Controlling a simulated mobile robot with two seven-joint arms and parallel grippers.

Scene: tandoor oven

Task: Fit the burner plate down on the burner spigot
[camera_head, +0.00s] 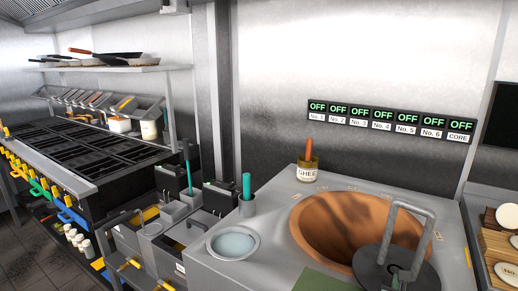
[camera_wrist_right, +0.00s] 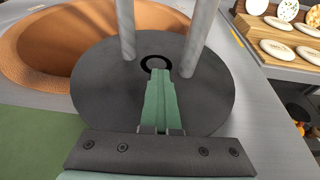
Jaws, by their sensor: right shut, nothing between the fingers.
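A dark round plate (camera_head: 418,278) with a tall grey bar handle (camera_head: 411,207) lies over the near right part of the clay oven mouth. I cannot tell whether it is the burner plate or a lid. In the right wrist view the dark plate (camera_wrist_right: 105,90) shows a black ring (camera_wrist_right: 157,63) between the handle's two posts. My right gripper (camera_wrist_right: 180,72) is shut and empty, its green fingers above the plate, tips near the ring. I cannot tell whether they touch it. No burner spigot can be made out. My left gripper is not in view.
The clay oven bowl (camera_head: 340,225) is open beside the plate. A ghee jar (camera_head: 307,170), a bowl of pale liquid (camera_head: 233,243) and a green mat (camera_head: 312,281) are on the counter. Wooden boards with breads (camera_wrist_right: 285,30) stand at the right.

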